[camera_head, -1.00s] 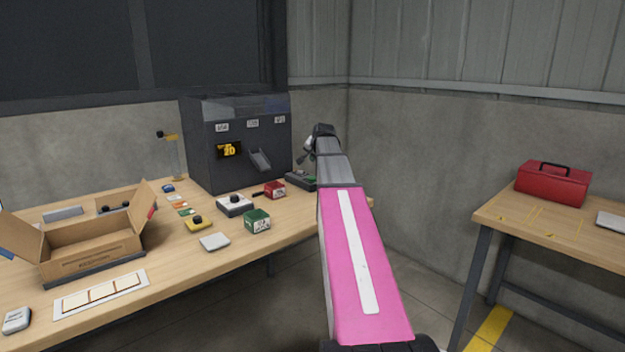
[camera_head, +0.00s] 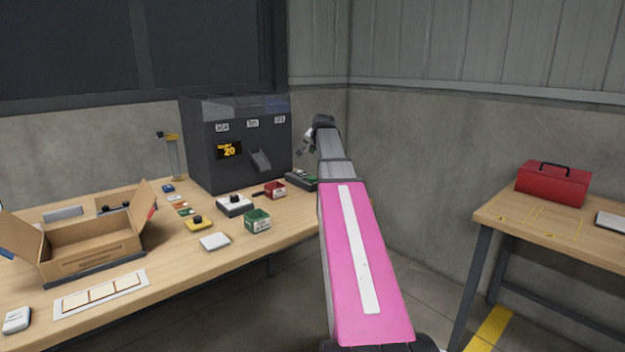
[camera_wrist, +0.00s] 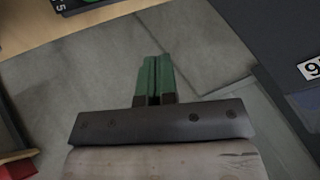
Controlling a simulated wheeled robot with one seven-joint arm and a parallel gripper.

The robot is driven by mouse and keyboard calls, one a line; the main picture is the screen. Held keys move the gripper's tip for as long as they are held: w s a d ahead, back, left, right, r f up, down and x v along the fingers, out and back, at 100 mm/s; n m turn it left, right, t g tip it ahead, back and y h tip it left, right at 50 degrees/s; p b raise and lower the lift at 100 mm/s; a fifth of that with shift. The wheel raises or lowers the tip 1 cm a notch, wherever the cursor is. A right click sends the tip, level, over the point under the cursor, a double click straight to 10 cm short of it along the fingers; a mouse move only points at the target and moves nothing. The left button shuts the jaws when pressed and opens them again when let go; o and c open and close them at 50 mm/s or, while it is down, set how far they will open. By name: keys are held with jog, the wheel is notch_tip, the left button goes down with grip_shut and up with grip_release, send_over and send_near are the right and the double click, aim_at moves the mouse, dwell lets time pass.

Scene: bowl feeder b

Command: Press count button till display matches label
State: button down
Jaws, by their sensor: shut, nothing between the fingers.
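The dark feeder machine (camera_head: 205,165) stands at the back of the workbench. Its display (camera_head: 229,150) shows a yellow 20 below a smaller line I cannot read. White labels (camera_head: 252,124) sit above it, too small to read. A dark box with a green part (camera_head: 302,179) lies right of the machine; the wrist view shows a dark device with a green spot (camera_wrist: 95,2) at the top edge. I cannot tell which control is the count button. My gripper (camera_wrist: 155,62) is shut and empty, its green fingers together over the floor. In the head view it is small, right of the machine.
On the workbench (camera_head: 190,275) stand a white box with a black knob (camera_head: 235,204), a yellow box with a black button (camera_head: 197,222), a green bin (camera_head: 257,221), a red bin (camera_head: 275,190) and an open carton (camera_head: 95,250). A red toolbox (camera_head: 553,183) sits on the right table.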

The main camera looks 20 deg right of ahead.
aim_at(314, 177)
jog(key=shift+r, duration=0.35)
jog(key=shift+f, duration=0.1)
jog(key=shift+f, duration=4.35)
jog(key=shift+f, duration=0.15)
jog(key=shift+f, duration=0.25)
jog(key=shift+f, duration=0.45)
jog(key=shift+r, duration=0.85)
